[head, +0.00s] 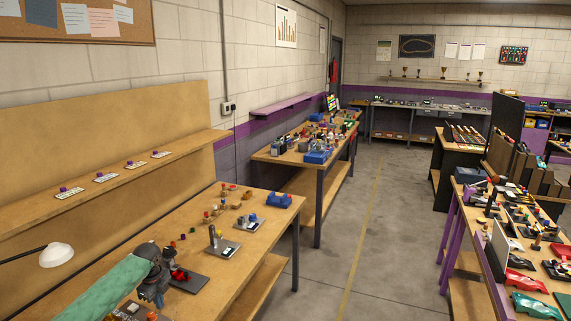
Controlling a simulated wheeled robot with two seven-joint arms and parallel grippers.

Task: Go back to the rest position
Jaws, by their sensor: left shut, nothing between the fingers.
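My left arm, in a green sleeve, comes in from the lower left over the wooden workbench (215,262). My left gripper (158,298) is shut and empty, pointing down beside a dark plate with a red part (181,274) on the bench. Whether the fingers touch the plate cannot be told. My right gripper is out of view.
Small parts, grey trays (222,249) and a blue box (278,200) stand on the bench. A shelf (120,178) runs behind it. A white lamp (57,255) is left of my arm. Another cluttered table (525,262) is at right. The floor aisle (345,235) between is clear.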

